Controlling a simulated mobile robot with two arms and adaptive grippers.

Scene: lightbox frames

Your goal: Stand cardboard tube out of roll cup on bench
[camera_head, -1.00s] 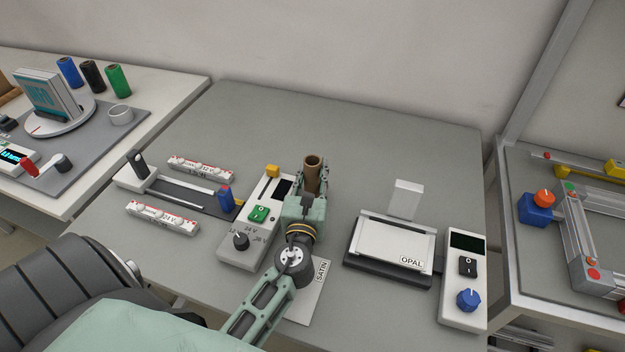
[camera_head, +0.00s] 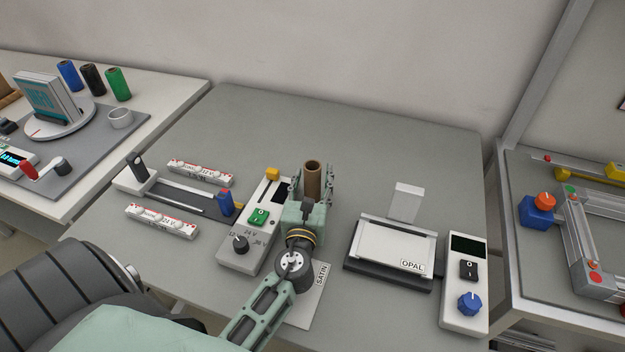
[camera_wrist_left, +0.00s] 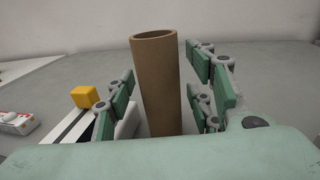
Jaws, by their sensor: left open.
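The brown cardboard tube (camera_head: 312,182) stands upright over the grey bench (camera_head: 400,145), its open top up. It also shows in the wrist view (camera_wrist_left: 158,85). Its foot is hidden behind my gripper, so I cannot see its contact with the bench. My left gripper (camera_head: 315,174) is open, with its green fingers on either side of the tube. In the wrist view, gaps show between the tube and the fingers (camera_wrist_left: 165,90). The roll cup (camera_head: 120,116), pale and round, sits on the grey mat of the left table. My right gripper is not in view.
A control box (camera_head: 248,245) with a green switch stands close left of my gripper. A light panel marked OPAL (camera_head: 392,245) and another control box (camera_head: 466,275) lie to the right. A SATIN sheet (camera_head: 312,300) lies under my arm. The bench behind the tube is clear.

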